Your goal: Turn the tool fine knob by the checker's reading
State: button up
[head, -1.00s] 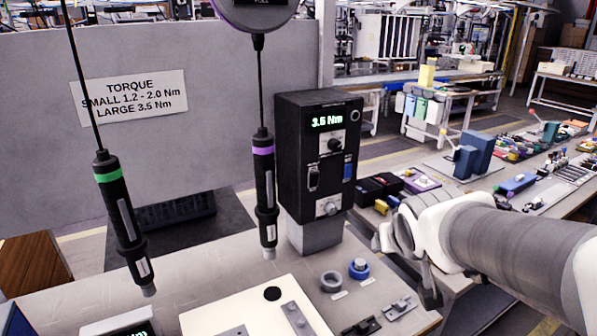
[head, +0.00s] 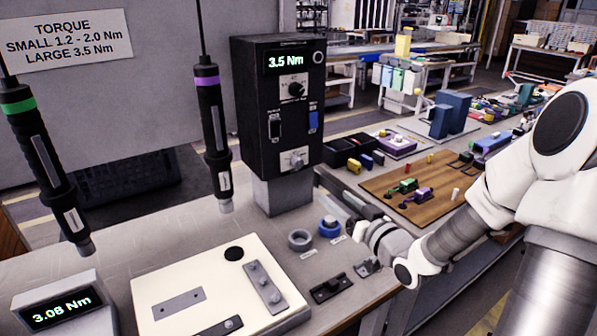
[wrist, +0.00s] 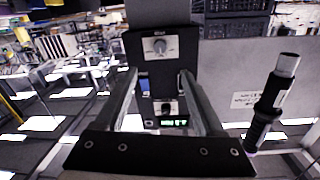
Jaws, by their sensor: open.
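The black controller box (head: 278,110) stands on a grey post and reads 3.5 Nm. It has an upper dark knob (head: 292,88) and a lower silver knob (head: 293,161); their labels are too small to read. The checker (head: 62,304) at the lower left reads 3.08 Nm. My gripper (head: 338,203) is right of the post, below the box, apart from both knobs. In the wrist view the box appears upside down between my open, empty fingers (wrist: 157,80). The silver knob (wrist: 160,46) shows beyond the fingertips, and the dark knob (wrist: 167,107) lower down.
A green-banded screwdriver (head: 45,165) and a purple-banded screwdriver (head: 212,135) hang from cables left of the box. A cream plate (head: 165,268) with metal parts lies in front. A grey ring (head: 300,240), a blue ring (head: 331,227) and small brackets (head: 331,288) lie near my gripper.

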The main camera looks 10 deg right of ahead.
aim_at(299, 165)
jog(key=b+x, duration=0.1)
jog(key=x, duration=1.6)
jog(key=shift+w+r+b, duration=0.2)
jog(key=shift+b, duration=0.15)
grip_shut()
